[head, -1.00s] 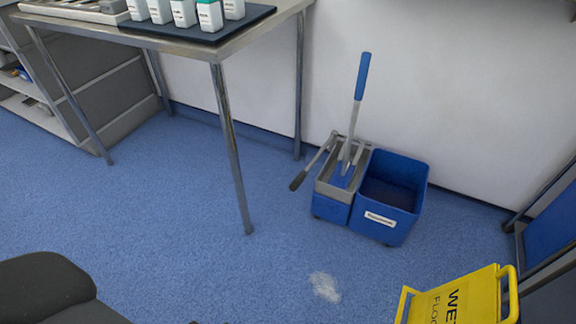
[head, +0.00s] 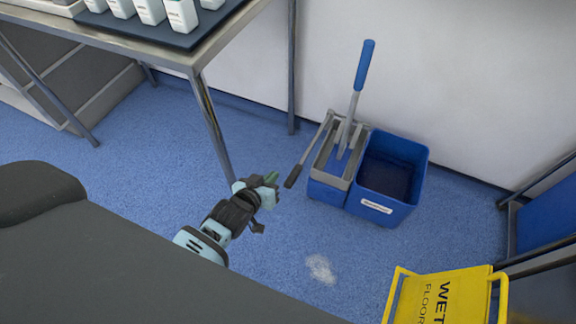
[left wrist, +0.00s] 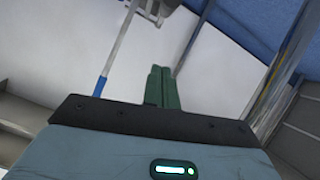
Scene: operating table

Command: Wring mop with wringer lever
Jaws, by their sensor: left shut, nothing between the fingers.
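A mop stands tilted with its blue-gripped handle (head: 365,65) up and its lower end in the grey wringer (head: 333,160). The wringer sits on the left part of the blue bucket (head: 389,207). The wringer lever (head: 305,155) slants down to the left and ends in a dark grip. My left gripper (head: 271,179) is shut and empty, a little left of the lever grip and apart from it. In the left wrist view its green fingers (left wrist: 161,87) are together, and the mop handle (left wrist: 115,50) shows left of them. My right gripper is not in view.
A metal table (head: 203,65) with white bottles (head: 181,14) stands at the left; its front leg (head: 210,125) is near my left arm. A yellow wet-floor sign (head: 445,297) stands at the lower right. A whitish patch (head: 320,268) lies on the open blue floor.

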